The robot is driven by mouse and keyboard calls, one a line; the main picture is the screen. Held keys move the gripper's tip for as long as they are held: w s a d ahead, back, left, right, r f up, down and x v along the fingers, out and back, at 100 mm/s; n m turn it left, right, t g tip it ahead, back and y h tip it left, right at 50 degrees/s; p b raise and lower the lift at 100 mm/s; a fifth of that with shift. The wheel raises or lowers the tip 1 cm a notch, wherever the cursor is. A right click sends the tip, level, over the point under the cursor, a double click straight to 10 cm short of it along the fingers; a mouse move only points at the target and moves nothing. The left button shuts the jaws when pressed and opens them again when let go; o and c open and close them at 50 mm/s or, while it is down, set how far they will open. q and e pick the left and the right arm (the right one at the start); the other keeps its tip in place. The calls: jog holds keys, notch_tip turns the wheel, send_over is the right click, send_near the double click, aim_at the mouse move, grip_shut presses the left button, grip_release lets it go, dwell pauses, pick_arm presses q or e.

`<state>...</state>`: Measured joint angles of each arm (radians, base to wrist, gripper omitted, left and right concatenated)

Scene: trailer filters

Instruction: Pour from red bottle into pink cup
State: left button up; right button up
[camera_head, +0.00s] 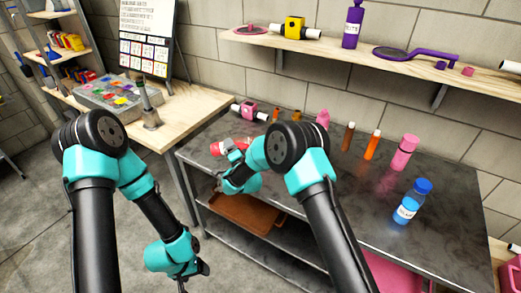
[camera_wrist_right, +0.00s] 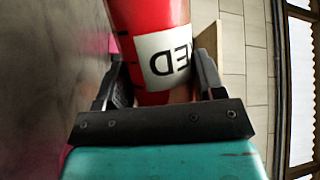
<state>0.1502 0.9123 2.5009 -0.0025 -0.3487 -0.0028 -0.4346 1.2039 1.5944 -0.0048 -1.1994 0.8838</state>
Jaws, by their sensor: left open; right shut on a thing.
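A red bottle (camera_wrist_right: 150,18) with a white label reading "RED" is between the fingers of my right gripper (camera_wrist_right: 153,85), which is shut on it. In the head view the red bottle (camera_head: 216,149) lies tipped over sideways above the left part of the dark table, partly hidden by my right gripper (camera_head: 232,158). I cannot clearly make out the pink cup; a pink edge (camera_wrist_right: 66,156) shows at the lower left of the right wrist view. My left gripper (camera_head: 190,278) is open and low, in front of the table and away from the bottle.
On the dark table (camera_head: 350,200) stand a pink bottle (camera_head: 404,152), a blue bottle (camera_head: 412,201), orange and brown tubes and a pink rounded object (camera_head: 322,117). A wall shelf (camera_head: 360,52) hangs above. A wooden desk (camera_head: 190,112) stands at left. The table's middle is fairly clear.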

jog(key=shift+d+r+m+t, duration=0.2)
jog(key=shift+r+m, duration=0.3)
jog(key=shift+m, duration=0.1)
jog(key=shift+d+r+m+t, duration=0.2)
jog(key=shift+r+m, duration=0.25)
jog(key=shift+m, duration=0.15)
dwell(2.6)
jog(key=shift+a+f, duration=0.1)
jog(key=f+n, duration=0.1)
jog(key=f+n+g, duration=0.1)
jog(key=shift+a+n, duration=0.3)
jog(key=shift+a, duration=0.05)
jog(key=shift+d+r+n+g, duration=0.1)
jog(key=shift+n+g, duration=0.2)
jog(key=shift+n, duration=0.2)
jog(key=shift+d+f+n+g, duration=0.2)
jog(key=shift+n+g, duration=0.1)
jog(key=shift+n, duration=0.2)
jog(key=shift+f+n, duration=0.2)
jog(key=shift+n, duration=0.1)
